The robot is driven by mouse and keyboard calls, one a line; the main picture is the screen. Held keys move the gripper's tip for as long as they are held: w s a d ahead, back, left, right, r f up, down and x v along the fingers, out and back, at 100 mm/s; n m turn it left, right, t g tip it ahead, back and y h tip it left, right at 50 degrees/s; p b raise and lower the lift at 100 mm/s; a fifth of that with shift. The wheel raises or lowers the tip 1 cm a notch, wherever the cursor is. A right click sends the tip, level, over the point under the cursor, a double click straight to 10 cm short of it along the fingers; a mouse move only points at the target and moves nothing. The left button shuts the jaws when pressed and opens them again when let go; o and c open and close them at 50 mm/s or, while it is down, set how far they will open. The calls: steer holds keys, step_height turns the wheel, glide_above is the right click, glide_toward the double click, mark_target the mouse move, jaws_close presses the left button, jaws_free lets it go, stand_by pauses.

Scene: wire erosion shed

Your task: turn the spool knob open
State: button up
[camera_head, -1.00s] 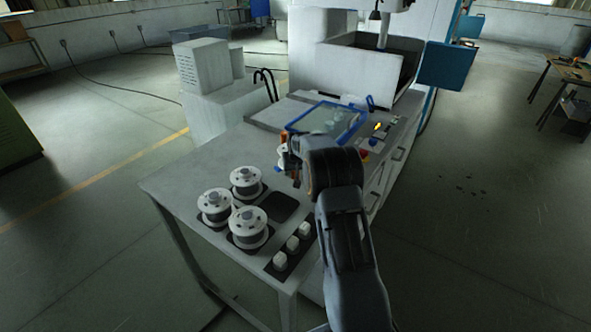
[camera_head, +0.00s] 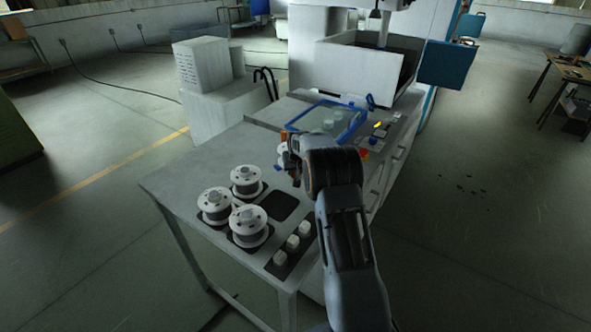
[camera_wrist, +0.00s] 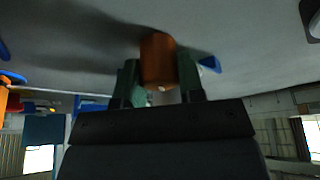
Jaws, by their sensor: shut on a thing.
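The spool knob (camera_wrist: 157,58) is an orange-brown cylinder in the wrist view. It stands between the two greenish fingers of my gripper (camera_wrist: 159,80), which is shut on it. In the head view, a small orange part (camera_head: 284,135) shows at the tip of my gripper (camera_head: 290,152), above a white spool-like part (camera_head: 281,156) on the bench. My wrist and fingers hide most of this spot. How far the knob is turned cannot be told.
Several white spools, one of them here (camera_head: 247,227), sit on the grey bench (camera_head: 170,182) at left. Small white blocks (camera_head: 292,243) stand on a dark strip in front. A blue-framed panel (camera_head: 327,120) lies just behind my gripper. A machine (camera_head: 358,75) stands beyond.

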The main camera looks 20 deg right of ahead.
steer(key=n+b, duration=0.1)
steer(key=n, duration=0.1)
steer(key=n+y+b, duration=0.1)
steer(key=n+b, duration=0.1)
steer(key=shift+f+y+b, duration=0.15)
steer(key=shift+y+b, duration=0.15)
steer(key=n+y+b, duration=0.1)
steer(key=n, duration=0.2)
steer(key=shift+n+b, duration=0.3)
steer(key=shift+b, duration=0.1)
steer(key=n, duration=0.1)
steer(key=n+g+y, duration=0.1)
steer(key=n, duration=0.1)
steer(key=shift+r+n, duration=0.2)
steer(key=shift+n, duration=0.1)
steer(key=shift+n+g+y+p, duration=0.5)
steer(key=shift+n+g+p, duration=0.2)
steer(key=shift+n, duration=1.1)
steer(key=o, duration=0.9)
